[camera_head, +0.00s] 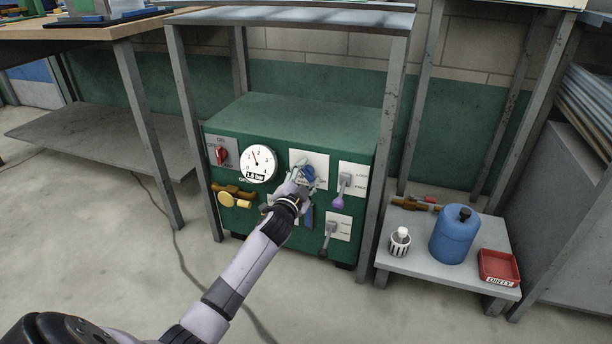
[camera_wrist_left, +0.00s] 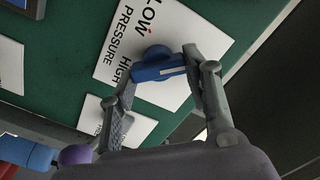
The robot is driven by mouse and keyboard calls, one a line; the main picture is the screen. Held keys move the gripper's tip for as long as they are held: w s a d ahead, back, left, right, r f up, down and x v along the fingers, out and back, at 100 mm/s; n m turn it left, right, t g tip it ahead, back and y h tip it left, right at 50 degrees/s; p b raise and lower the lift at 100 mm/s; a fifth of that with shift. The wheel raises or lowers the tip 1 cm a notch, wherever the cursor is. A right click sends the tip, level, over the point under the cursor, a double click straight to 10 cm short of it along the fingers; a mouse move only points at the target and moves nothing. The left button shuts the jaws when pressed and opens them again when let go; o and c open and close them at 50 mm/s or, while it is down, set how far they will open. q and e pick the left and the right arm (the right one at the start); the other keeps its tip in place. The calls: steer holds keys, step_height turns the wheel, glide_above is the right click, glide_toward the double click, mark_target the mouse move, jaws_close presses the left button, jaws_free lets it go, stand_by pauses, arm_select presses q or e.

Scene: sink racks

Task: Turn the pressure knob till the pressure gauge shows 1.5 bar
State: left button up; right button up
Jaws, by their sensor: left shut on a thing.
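The blue pressure knob (camera_wrist_left: 160,68) sits on a white plate (camera_wrist_left: 170,25) marked LOW and HIGH PRESSURE. My left gripper (camera_wrist_left: 157,72) has its fingers on both sides of the knob's bar, shut on it. In the head view the left gripper (camera_head: 303,175) covers much of the plate, and the knob (camera_head: 309,173) shows just past it. The round white pressure gauge (camera_head: 258,163) is to the left on the green machine (camera_head: 290,118). My right gripper is not in view.
A red switch (camera_head: 221,155) is left of the gauge, with a brass valve (camera_head: 230,198) below. Levers (camera_head: 344,184) are right of the knob. Metal frame legs (camera_head: 390,150) flank the machine. A low table at right holds a blue canister (camera_head: 455,236) and red tray (camera_head: 498,266).

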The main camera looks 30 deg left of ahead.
arm_select(q)
steer(key=o, duration=1.2)
steer(key=shift+c, duration=0.2)
steer(key=shift+s, duration=0.1)
steer(key=v, duration=1.1)
steer(key=shift+s, duration=0.4)
steer(key=shift+f, duration=0.1)
